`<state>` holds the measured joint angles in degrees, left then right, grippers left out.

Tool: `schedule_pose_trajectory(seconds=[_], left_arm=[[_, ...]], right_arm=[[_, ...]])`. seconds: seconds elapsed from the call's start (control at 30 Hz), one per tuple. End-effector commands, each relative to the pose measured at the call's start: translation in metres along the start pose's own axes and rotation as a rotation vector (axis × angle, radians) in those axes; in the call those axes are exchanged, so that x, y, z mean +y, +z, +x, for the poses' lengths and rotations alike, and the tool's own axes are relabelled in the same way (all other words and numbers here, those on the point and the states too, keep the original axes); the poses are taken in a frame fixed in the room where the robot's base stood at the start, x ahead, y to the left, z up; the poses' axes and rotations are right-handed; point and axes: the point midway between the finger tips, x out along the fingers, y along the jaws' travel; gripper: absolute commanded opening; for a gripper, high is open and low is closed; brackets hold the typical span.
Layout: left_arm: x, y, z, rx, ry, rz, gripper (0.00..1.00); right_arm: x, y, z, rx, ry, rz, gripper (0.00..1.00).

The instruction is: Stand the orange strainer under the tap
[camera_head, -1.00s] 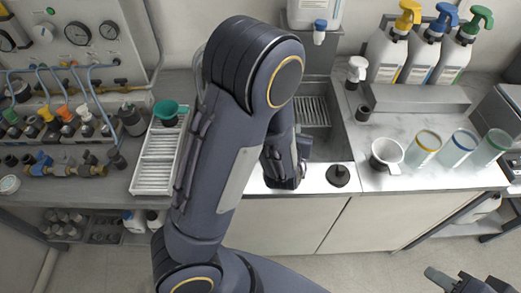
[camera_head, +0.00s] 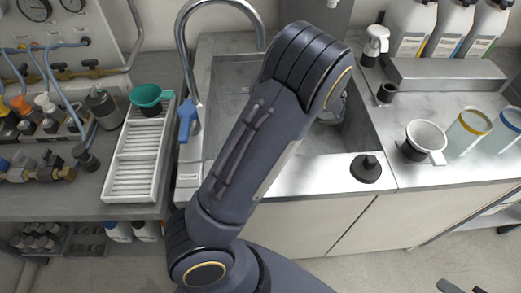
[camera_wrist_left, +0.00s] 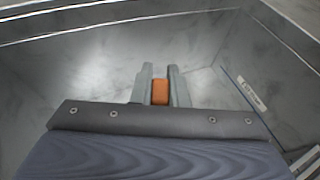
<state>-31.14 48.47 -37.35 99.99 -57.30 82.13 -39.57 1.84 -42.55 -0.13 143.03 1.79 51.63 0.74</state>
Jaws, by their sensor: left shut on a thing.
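The tap (camera_head: 183,50) is a tall grey gooseneck at the sink's left side, with a blue lever (camera_head: 187,120). Its spout curves right over the sink basin (camera_head: 228,82). In the left wrist view my left gripper (camera_wrist_left: 160,88) is shut on a small orange part (camera_wrist_left: 160,94), taken as the orange strainer. The rest of the strainer is hidden there. The grey sink walls surround the fingers. In the head view my left arm crosses the sink and hides the strainer. My right gripper (camera_head: 460,287) barely enters at the bottom right, mostly cut off.
A white rack (camera_head: 138,172) with a green funnel cup (camera_head: 146,97) stands left of the sink. A black stopper (camera_head: 366,167) sits on the front ledge. A white cup (camera_head: 426,138) and glass beakers (camera_head: 467,131) stand on the right counter.

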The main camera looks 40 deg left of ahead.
Motion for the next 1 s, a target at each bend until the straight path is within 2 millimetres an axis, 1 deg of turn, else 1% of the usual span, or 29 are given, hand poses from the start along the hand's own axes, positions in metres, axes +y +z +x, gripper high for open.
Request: schedule_pose_trajectory(seconds=[0.2, 0.3, 0.53, 0.7, 0.77, 1.0], left_arm=[[0.003, -0.037, 0.013, -0.003, 0.025, -0.006, 0.00], [0.003, -0.052, 0.018, -0.001, 0.023, -0.007, 0.00], [0.002, -0.069, 0.024, 0.000, 0.021, -0.007, 0.00], [0.002, -0.093, 0.033, -0.001, 0.020, -0.005, 0.00], [0.002, -0.096, 0.034, 0.000, 0.021, -0.007, 0.00], [0.002, -0.096, 0.034, 0.002, 0.020, -0.009, 0.00]], right_arm=[[0.003, 0.004, 0.007, 0.000, 0.000, 0.000, 0.36], [0.004, 0.005, 0.009, 0.000, 0.000, 0.000, 0.36], [0.005, 0.006, 0.011, 0.000, 0.000, 0.000, 0.36], [0.007, 0.008, 0.015, 0.000, 0.000, 0.000, 0.36], [0.007, 0.008, 0.015, 0.000, 0.000, 0.000, 0.36], [0.007, 0.007, 0.015, 0.000, 0.000, 0.000, 0.36]])
